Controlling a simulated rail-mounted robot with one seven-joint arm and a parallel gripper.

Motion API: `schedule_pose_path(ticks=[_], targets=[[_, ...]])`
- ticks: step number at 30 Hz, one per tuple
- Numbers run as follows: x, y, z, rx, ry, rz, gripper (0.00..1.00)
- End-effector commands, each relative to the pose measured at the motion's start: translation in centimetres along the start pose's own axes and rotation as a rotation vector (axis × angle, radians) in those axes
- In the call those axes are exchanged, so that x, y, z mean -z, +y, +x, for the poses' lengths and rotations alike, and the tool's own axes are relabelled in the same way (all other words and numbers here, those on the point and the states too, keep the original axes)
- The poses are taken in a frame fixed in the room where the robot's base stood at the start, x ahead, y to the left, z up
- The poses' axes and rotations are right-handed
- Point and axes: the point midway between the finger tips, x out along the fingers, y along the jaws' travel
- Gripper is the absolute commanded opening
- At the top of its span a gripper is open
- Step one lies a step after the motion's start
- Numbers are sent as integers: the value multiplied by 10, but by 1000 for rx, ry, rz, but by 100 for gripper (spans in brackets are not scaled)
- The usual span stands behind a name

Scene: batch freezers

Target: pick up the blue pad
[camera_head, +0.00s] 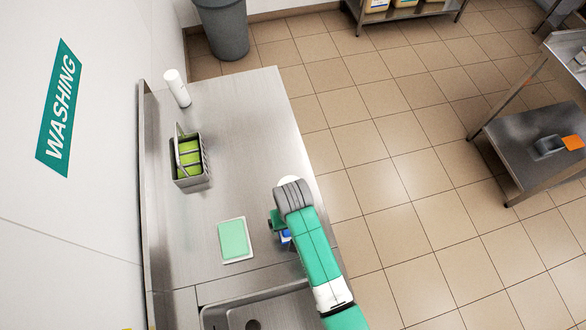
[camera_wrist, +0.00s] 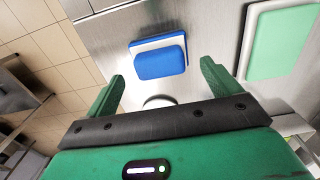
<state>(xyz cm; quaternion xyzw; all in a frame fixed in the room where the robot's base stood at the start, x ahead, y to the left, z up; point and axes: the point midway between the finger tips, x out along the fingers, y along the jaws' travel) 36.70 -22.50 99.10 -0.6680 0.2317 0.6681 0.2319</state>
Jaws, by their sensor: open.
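The blue pad (camera_wrist: 159,62) lies on a white base on the steel counter in the wrist view, ahead of my fingers and between their lines. In the head view only a small bit of the blue pad (camera_head: 286,236) shows beside my arm; the rest is hidden under it. My gripper (camera_wrist: 162,80) is open and empty, its two green fingers spread wide on either side of the pad's width. In the head view my gripper (camera_head: 277,222) is mostly hidden by my wrist. I cannot tell its exact height above the pad.
A green pad on a white tray (camera_head: 235,240) lies left of my gripper. A wire caddy with green sponges (camera_head: 188,159) and a white bottle (camera_head: 177,88) stand farther back. A sink (camera_head: 255,313) is at the front. The counter's middle (camera_head: 240,150) is clear.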

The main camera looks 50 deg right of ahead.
Motion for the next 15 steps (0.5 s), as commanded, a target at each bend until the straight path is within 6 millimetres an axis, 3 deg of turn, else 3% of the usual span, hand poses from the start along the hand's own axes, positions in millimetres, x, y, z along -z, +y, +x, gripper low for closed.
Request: schedule_pose_path(ticks=[6,14,15], targets=[[-1,1,36,0,-2,0,89],[-1,1,40,0,0,-1,89],[-1,1,40,0,0,-1,83]])
